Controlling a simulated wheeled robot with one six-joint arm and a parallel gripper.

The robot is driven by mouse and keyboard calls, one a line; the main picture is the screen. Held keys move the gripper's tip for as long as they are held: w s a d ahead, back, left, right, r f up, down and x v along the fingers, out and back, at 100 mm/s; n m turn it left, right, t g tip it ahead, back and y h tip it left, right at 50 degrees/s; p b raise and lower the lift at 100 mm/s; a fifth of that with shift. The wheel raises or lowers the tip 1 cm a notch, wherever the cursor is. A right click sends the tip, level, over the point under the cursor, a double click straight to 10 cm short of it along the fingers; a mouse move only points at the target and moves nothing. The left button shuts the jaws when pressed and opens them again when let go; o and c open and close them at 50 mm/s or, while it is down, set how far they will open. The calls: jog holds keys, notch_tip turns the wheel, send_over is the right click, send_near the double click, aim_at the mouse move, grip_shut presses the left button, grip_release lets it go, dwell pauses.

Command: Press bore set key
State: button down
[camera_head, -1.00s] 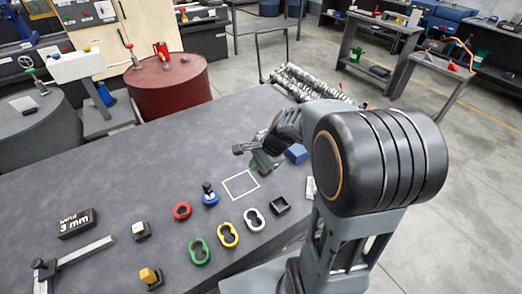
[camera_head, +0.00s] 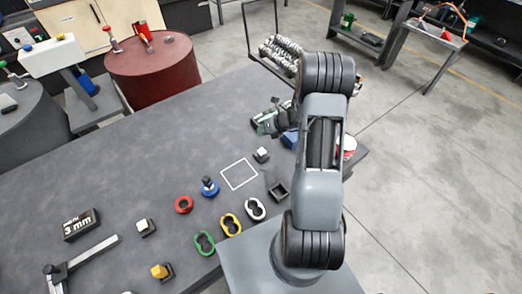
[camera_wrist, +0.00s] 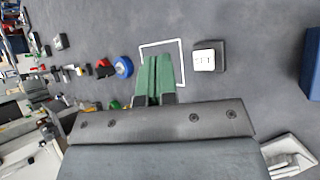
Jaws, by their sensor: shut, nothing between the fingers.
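A white-capped key (camera_head: 262,155) on a dark base stands on the bench beside a white square outline (camera_head: 239,174). In the wrist view the key's cap (camera_wrist: 204,60) carries small dark marks that I cannot read, so I cannot confirm it is the bore set key. My gripper (camera_head: 264,129) is above the bench, past the key in the head view. In the wrist view its green fingers (camera_wrist: 158,58) are shut and empty, with their tips over the outline, left of the key and apart from it. Another white-capped key (camera_head: 146,227) and a yellow-capped key (camera_head: 162,271) stand farther left.
A dark hollow block (camera_head: 278,191) is close by. A blue block (camera_wrist: 311,65) lies right of the key.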

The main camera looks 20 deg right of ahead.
aim_at(262, 150)
jog(key=shift+f, duration=0.1)
notch_tip(262, 150, down, 9)
jog(key=b, duration=0.7)
jog(key=shift+r, duration=0.2)
jog(key=shift+f+b, duration=0.15)
jog(key=shift+b, duration=0.2)
dwell(1.5)
jog(key=shift+a+f, duration=0.1)
jog(key=shift+f, duration=0.2)
jog(key=shift+f+b, duration=0.55)
jog(key=shift+b, duration=0.05)
dwell(0.7)
jog(key=shift+r, duration=0.15)
jog(key=shift+r+p, duration=0.85)
jog(key=shift+r, duration=0.05)
jog(key=shift+r, duration=0.1)
jog(key=shift+r+p, duration=2.15)
jog(key=shift+r, duration=0.25)
